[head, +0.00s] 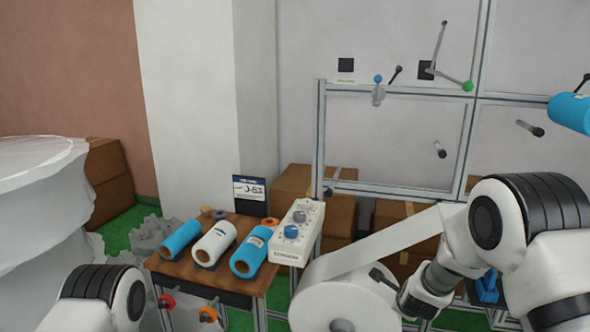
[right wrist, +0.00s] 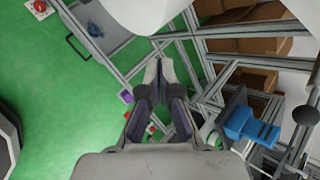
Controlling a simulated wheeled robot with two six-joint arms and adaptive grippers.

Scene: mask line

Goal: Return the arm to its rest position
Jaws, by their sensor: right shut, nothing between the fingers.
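My right arm (head: 525,230) reaches in from the right in the head view, bent, with its wrist (head: 430,290) low beside a large white roll (head: 335,295). In the right wrist view my right gripper (right wrist: 159,68) is shut and empty, its fingertips close together above the green floor and the metal frame. My left arm (head: 95,295) shows only as a rounded white and black joint at the bottom left of the head view. The left gripper is out of view.
A wooden table (head: 215,285) carries blue and white rolls, a white control box (head: 298,232) and a dark sign (head: 250,195). A white web runs from the large roll up behind my right arm. A metal frame (head: 318,150) stands behind. A blue part (right wrist: 250,127) is right of the gripper.

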